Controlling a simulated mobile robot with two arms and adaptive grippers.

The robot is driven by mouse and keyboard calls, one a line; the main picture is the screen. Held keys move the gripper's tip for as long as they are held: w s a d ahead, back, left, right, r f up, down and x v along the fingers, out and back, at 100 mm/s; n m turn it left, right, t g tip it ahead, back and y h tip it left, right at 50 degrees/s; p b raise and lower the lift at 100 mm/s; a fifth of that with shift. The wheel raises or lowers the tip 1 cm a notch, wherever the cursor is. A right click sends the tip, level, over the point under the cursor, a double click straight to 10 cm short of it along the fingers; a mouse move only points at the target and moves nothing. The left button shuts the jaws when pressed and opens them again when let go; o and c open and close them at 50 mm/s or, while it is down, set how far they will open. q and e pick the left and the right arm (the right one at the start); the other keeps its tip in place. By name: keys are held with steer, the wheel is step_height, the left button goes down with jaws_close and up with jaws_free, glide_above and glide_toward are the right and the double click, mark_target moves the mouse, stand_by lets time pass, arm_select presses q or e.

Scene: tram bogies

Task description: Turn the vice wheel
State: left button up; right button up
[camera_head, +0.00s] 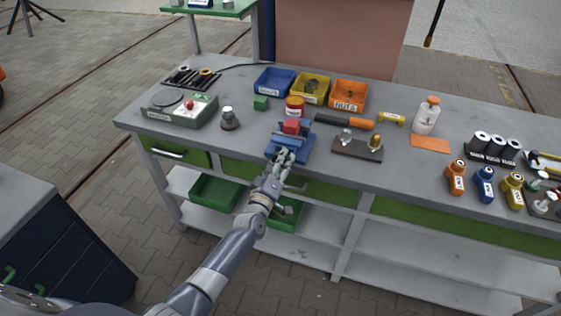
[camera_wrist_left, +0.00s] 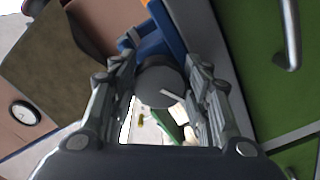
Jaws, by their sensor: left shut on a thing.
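The blue vice (camera_head: 300,143) stands at the front edge of the workbench with a red block (camera_head: 291,126) at its jaws. My left gripper (camera_head: 284,158) is at the front of the vice, and its fingers hide most of the wheel in the head view. In the left wrist view the grey round vice wheel (camera_wrist_left: 160,86) sits between the two fingers of my left gripper (camera_wrist_left: 163,100), with the blue vice body (camera_wrist_left: 152,38) behind it. The gripper is shut on the wheel. My right gripper is not in view.
Blue, yellow and orange bins (camera_head: 348,94) stand behind the vice. A dark block with knobs (camera_head: 356,150) lies to its right, and a grey control box (camera_head: 180,112) to its left. Drawers (camera_head: 175,152) with handles line the bench front. Green trays (camera_head: 213,193) sit below.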

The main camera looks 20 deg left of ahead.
arm_select(q)
steer(key=m, duration=0.4)
steer(key=shift+f+p, duration=0.15)
steer(key=shift+p, duration=0.15)
steer(key=shift+a+m, duration=0.1)
steer(key=shift+m, duration=1.7)
steer(key=o, duration=1.1)
steer(key=shift+c, duration=0.2)
steer(key=s, duration=1.2)
steer(key=shift+a, duration=0.2)
